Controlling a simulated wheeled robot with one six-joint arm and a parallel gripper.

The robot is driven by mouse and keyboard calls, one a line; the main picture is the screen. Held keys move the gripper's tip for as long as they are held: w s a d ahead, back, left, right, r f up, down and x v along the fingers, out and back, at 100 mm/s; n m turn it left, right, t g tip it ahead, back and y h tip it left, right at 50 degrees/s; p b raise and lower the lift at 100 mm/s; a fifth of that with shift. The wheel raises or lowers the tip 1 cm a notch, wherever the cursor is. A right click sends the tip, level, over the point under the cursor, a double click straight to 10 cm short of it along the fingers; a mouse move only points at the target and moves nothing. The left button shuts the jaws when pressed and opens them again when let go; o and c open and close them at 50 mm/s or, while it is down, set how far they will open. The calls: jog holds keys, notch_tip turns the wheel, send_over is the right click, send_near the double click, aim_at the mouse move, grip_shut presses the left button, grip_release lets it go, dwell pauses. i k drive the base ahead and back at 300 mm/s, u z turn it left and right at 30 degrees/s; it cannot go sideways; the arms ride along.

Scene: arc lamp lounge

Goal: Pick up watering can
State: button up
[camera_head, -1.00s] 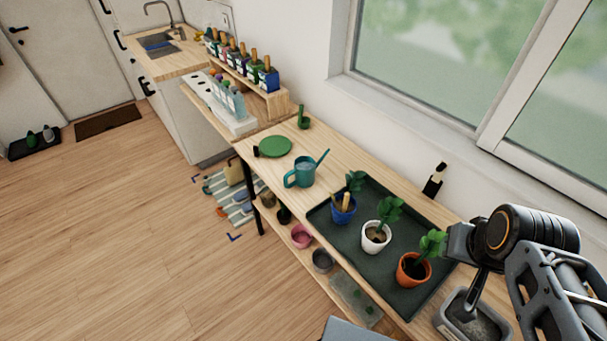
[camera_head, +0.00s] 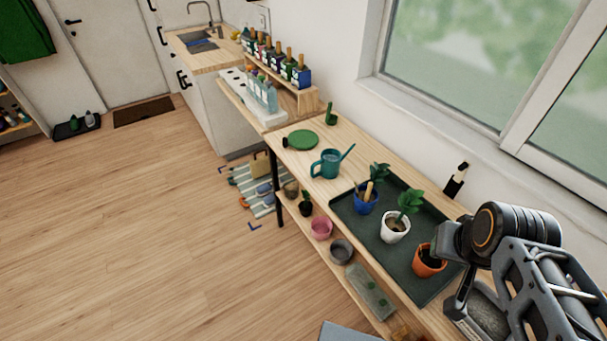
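A teal watering can (camera_head: 327,164) stands upright on the wooden bench (camera_head: 312,186). Its handle is on the left and its thin spout points up to the right. My arm shows at the lower right, over the near end of the bench and well apart from the can. My gripper's fingertips cannot be made out, so I cannot tell whether it is open or shut.
On the tray stand a blue pot (camera_head: 364,200) holding tools, a white potted plant (camera_head: 396,229) and an orange pot (camera_head: 428,262) close to my arm. A bottle rack (camera_head: 305,97) stands farther back. A window is on the right.

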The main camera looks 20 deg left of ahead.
aim_at(331, 158)
jog(key=u, duration=0.05)
jog(key=k, duration=0.3)
jog(key=u, duration=1.95)
jog(key=i, duration=0.85)
jog(key=u, duration=0.7)
jog(key=i, duration=0.9)
jog(key=z, duration=0.7)
jog(key=i, duration=0.75)
jog(key=z, duration=1.2)
jog(key=i, duration=0.3)
jog(key=z, duration=0.3)
